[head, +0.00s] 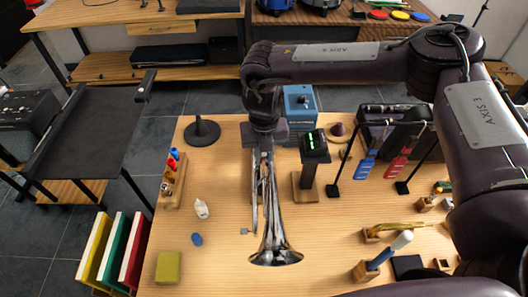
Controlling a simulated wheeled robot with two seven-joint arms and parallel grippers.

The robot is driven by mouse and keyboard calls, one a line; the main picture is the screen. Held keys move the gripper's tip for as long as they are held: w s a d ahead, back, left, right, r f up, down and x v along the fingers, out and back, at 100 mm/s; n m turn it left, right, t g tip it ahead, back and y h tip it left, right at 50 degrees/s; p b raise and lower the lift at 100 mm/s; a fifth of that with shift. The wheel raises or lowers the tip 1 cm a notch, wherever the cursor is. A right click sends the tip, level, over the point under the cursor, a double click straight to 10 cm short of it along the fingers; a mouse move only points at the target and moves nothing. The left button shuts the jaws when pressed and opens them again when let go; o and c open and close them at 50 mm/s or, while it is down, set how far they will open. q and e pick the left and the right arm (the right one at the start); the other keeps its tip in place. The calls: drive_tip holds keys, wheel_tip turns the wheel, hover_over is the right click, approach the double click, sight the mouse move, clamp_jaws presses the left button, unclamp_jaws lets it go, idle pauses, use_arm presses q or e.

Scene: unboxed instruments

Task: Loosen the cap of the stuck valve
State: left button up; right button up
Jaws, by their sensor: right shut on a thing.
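A silver trumpet (276,225) hangs upright below my right gripper, bell down, over the middle of the wooden table (330,240). I cannot tell if its bell touches the table. My right gripper (264,146) points down and is shut on the trumpet's upper end. The valves and tubing are seen edge-on, and no single valve cap can be made out. My left gripper is out of view.
A metronome-like post with a green display (314,146) and a blue box (300,104) stand close right of the trumpet. A black round-based stand (201,132), white bottle (202,208), blue piece (197,239) and green block (168,267) lie left. My right arm covers the back right.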

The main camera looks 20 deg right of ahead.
drive_tip(key=n+b, duration=0.1)
drive_tip(key=n, duration=0.6)
drive_tip(key=o, duration=0.6)
wheel_tip(320, 180, up, 7)
drive_tip(key=p, duration=0.5)
drive_tip(key=shift+p, duration=0.3)
drive_tip(key=shift+s, duration=0.1)
